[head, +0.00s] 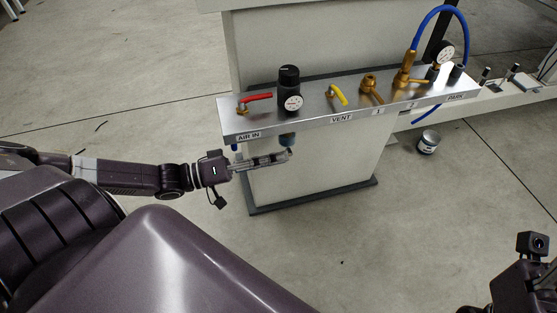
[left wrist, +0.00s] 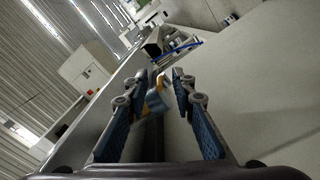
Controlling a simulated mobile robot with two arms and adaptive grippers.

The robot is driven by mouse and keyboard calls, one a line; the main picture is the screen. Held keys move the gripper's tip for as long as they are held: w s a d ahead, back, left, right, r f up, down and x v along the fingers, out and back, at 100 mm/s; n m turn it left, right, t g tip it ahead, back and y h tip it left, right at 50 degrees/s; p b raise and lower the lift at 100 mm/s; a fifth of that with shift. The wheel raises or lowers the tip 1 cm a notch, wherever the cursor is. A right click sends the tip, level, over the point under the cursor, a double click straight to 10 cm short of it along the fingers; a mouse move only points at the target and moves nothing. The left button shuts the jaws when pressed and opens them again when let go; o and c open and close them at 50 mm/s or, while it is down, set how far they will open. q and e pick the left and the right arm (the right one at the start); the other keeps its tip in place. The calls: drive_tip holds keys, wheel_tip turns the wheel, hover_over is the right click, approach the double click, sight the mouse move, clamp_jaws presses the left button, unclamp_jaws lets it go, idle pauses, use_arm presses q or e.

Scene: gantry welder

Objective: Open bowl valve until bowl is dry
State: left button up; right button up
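The bluish bowl (head: 288,139) hangs under the black-knobbed regulator (head: 289,88) at the AIR IN end of the metal panel. My left gripper (head: 287,154) reaches in from the left, with its fingertips just below the bowl. In the left wrist view, my left gripper (left wrist: 159,78) has its two fingers apart. A grey-blue piece with yellow on it (left wrist: 157,98) shows between them, probably the bowl end with its valve; I cannot tell whether a finger touches it. My right arm's wrist (head: 522,288) is at the lower right; its fingers are not clear.
The panel (head: 318,118) also carries a red lever (head: 255,100), a yellow lever (head: 338,93), brass fittings (head: 371,88), a gauge (head: 445,54) and a blue hose (head: 417,34). A can (head: 428,142) stands on the floor to the right. The floor before the pedestal (head: 310,165) is clear.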

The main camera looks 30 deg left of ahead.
use_arm(q)
drive_tip(key=shift+w+d, duration=0.3)
drive_tip(key=shift+w, duration=0.05)
clamp_jaws()
